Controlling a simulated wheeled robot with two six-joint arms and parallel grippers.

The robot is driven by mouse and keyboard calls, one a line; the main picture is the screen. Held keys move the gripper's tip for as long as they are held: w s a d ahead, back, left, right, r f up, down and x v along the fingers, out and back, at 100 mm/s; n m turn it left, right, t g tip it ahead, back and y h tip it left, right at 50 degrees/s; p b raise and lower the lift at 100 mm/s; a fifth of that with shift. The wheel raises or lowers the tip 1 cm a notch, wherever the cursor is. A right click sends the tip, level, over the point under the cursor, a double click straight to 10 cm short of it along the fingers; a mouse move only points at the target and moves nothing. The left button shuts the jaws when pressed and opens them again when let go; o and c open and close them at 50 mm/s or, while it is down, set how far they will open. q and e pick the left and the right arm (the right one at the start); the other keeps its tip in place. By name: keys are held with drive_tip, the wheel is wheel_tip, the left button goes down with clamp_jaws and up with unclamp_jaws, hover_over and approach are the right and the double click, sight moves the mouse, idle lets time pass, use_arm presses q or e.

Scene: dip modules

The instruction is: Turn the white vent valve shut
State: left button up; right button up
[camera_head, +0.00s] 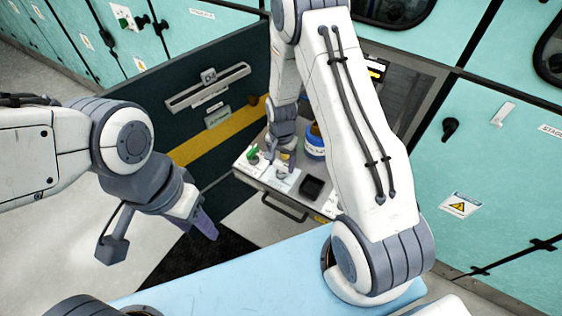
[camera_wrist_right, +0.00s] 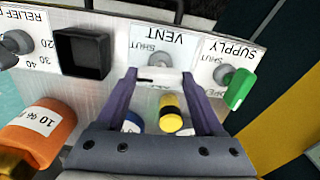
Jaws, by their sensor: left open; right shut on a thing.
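The vent panel (camera_wrist_right: 165,39), labelled VENT with SHUT markings, lies ahead of my right gripper (camera_wrist_right: 159,76) in the wrist view. A grey round hub (camera_wrist_right: 153,60) sits on it. The white vent valve handle (camera_wrist_right: 159,72) lies between the purple fingertips, which are shut on it. It is white on white, so its exact angle is hard to tell. In the head view my right gripper (camera_head: 283,166) reaches down onto the white panel (camera_head: 281,187), hiding most of the valve. My left gripper (camera_head: 204,222) hangs open and empty, well away to the left.
A green supply handle (camera_wrist_right: 240,88) stands beside the vent panel. On the other side are a black square recess (camera_wrist_right: 83,52) and the relief knob (camera_wrist_right: 14,46). An orange bottle (camera_wrist_right: 42,135), a yellow-black cylinder (camera_wrist_right: 172,112) and a blue container (camera_head: 315,143) stand close by.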

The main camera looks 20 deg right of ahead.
sight(281, 164)
drive_tip(key=shift+m, duration=0.6)
drive_tip(key=o, duration=1.4)
wheel_tip(281, 164, up, 10)
drive_tip(key=shift+r, duration=0.25)
